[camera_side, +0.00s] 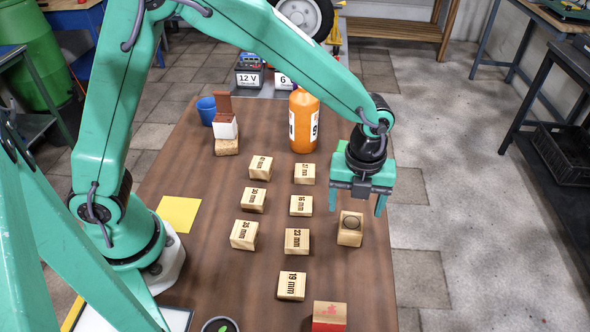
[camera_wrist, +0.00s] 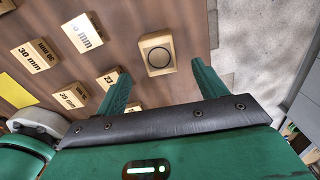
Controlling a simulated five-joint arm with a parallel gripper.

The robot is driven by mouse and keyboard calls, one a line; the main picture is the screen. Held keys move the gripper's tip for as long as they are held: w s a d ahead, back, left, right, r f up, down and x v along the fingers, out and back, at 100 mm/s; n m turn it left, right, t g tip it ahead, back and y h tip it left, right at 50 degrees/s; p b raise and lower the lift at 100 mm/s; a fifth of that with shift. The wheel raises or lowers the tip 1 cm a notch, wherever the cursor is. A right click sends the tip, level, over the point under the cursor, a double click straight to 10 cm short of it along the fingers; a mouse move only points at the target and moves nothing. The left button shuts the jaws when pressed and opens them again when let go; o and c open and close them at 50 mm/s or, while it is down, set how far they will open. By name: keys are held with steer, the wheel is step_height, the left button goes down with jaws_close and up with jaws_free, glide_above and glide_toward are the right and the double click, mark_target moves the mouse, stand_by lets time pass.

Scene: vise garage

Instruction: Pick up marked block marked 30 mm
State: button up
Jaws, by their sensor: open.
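The block marked 30 mm (camera_wrist: 35,62) is a pale wooden block in the left part of the wrist view. In the side view it appears to be the middle block of the left column (camera_side: 253,200), though its print is small there. My gripper (camera_side: 361,190) is open and empty, raised above the right side of the table. The gripper is well to the right of that block. In the wrist view its two fingers (camera_wrist: 163,90) are spread below a wooden block with a dark ring on top (camera_wrist: 158,53).
Several other marked blocks stand in two columns, including one marked 23 (camera_side: 297,241) and one marked 19 mm (camera_side: 291,286). An orange bottle (camera_side: 304,122) and a blue cup (camera_side: 206,111) stand farther back. A yellow sheet (camera_side: 178,213) lies left. A red-faced block (camera_side: 329,317) is in front.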

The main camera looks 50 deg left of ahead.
mark_target(352, 222)
steer(key=shift+f, duration=1.3)
steer(key=shift+f, duration=0.1)
steer(key=shift+a+f, duration=0.1)
steer(key=shift+f, duration=2.4)
steer(key=c, duration=1.1)
